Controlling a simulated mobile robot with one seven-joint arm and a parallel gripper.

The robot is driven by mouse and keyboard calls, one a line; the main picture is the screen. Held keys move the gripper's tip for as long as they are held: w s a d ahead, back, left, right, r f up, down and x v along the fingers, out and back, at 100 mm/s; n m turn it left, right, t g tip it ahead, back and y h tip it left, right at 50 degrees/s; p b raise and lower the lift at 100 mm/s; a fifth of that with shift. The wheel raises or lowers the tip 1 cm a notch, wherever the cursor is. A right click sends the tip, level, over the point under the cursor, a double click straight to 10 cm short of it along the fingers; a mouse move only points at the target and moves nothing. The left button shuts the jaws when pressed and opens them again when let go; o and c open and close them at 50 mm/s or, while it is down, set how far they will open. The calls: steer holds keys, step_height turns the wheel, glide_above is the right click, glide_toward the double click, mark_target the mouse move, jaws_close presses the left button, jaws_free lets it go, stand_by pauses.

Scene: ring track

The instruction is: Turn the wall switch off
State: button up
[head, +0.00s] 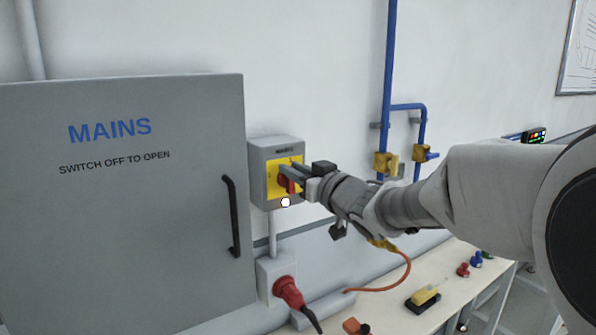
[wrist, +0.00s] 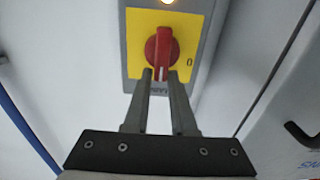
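The wall switch is a grey box (head: 257,170) with a yellow plate (head: 271,180) and a red rotary knob (head: 283,185), partly hidden by my gripper in the head view. In the wrist view, the red knob (wrist: 161,50) has its handle upright in the picture, and a "0" mark is on the yellow plate (wrist: 136,32) to its right. A lamp (head: 285,202) on the box glows white. My gripper (head: 289,172) is at the switch. In the wrist view my gripper (wrist: 160,75) has its fingers apart, one on each side of the handle's near end; firm contact is not visible.
A grey cabinet (head: 120,220) marked "MAINS" with a black handle (head: 232,217) stands left of the switch. A red plug (head: 288,291) is below. Blue pipes (head: 388,70) with yellow valves are to the right. A bench (head: 440,275) holds small items.

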steer(key=shift+f, duration=0.15)
jaws_close()
steer(key=shift+f+n+b, duration=0.15)
steer(key=shift+n+b, duration=0.15)
steer(key=shift+b, duration=0.1)
steer(key=n+b, duration=0.2)
steer(key=a+f+n+b, duration=0.1)
steer(key=n+b, duration=0.1)
steer(key=n, duration=0.1)
steer(key=s+n+b, duration=0.1)
steer(key=n+b, duration=0.2)
steer(key=shift+a+f, duration=0.2)
steer(key=shift+a, duration=0.05)
steer(key=n+b, duration=0.2)
steer(key=f+n+b, duration=0.1)
steer(key=n+b, duration=0.1)
steer(key=n, duration=0.1)
steer(key=shift+s+a, duration=0.15)
steer(key=shift+a, duration=0.05)
steer(key=shift+f+n+b, duration=0.2)
steer(key=shift+n+b, duration=1)
steer(key=shift+n, duration=0.9)
